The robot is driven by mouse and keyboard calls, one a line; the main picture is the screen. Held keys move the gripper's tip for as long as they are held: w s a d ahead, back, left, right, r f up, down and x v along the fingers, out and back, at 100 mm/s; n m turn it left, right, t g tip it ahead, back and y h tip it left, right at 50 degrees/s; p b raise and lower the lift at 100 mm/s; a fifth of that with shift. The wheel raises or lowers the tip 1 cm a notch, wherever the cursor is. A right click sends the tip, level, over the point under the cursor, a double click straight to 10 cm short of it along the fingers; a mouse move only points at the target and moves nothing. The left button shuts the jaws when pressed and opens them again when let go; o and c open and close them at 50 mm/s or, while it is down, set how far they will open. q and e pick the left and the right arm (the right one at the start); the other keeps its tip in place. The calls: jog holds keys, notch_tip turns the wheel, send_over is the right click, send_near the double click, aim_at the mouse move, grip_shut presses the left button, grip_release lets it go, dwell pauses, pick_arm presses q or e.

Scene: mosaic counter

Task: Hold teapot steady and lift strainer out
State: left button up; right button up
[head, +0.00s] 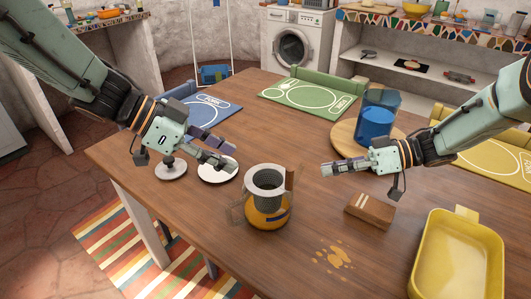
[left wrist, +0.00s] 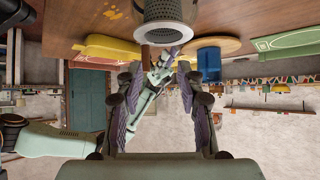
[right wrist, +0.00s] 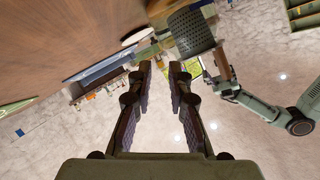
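The teapot (head: 267,217) stands upright on the wooden table, with clear glass and amber liquid in its lower part. The grey perforated strainer (head: 265,183), with a pale rim, sits upright in its top. The strainer also shows at the top of the left wrist view (left wrist: 166,14) and in the right wrist view (right wrist: 190,32). My left gripper (head: 232,156) is open and empty, above and to the left of the teapot. My right gripper (head: 326,168) is open and empty, to the right of the teapot and apart from it. Neither touches the teapot or strainer.
A brown block (head: 370,209) and amber spill marks (head: 333,257) lie right of the teapot. A yellow tray (head: 457,262) is at the front right. A blue container (head: 376,122) stands on a round board (head: 345,137). A white disc (head: 217,170) lies under my left gripper.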

jog(key=shift+x, duration=3.6)
jog(key=shift+c, duration=0.3)
grip_shut()
